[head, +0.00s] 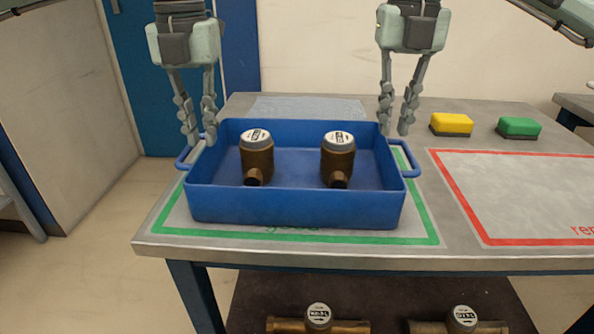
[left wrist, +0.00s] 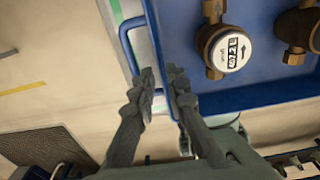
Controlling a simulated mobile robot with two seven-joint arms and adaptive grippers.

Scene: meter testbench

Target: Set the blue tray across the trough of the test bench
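The blue tray (head: 295,207) sits level on the table, inside a green-outlined area. Two brass water meters stand in it, a left one (head: 257,160) and a right one (head: 338,162). My left gripper (head: 199,140) is open at the tray's left handle (head: 181,160). In the left wrist view its fingers (left wrist: 161,78) are apart, with part of the handle (left wrist: 124,44) beside and between them. My right gripper (head: 395,130) is open, its fingertips close to the right handle (head: 413,158); contact cannot be told. No trough can be made out.
A red-outlined area (head: 520,190) to the right is empty. A yellow sponge (head: 451,125) and a green sponge (head: 518,128) lie behind it. More brass meters show below the table's front edge, one at the middle (head: 318,317) and one at the right (head: 462,318).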

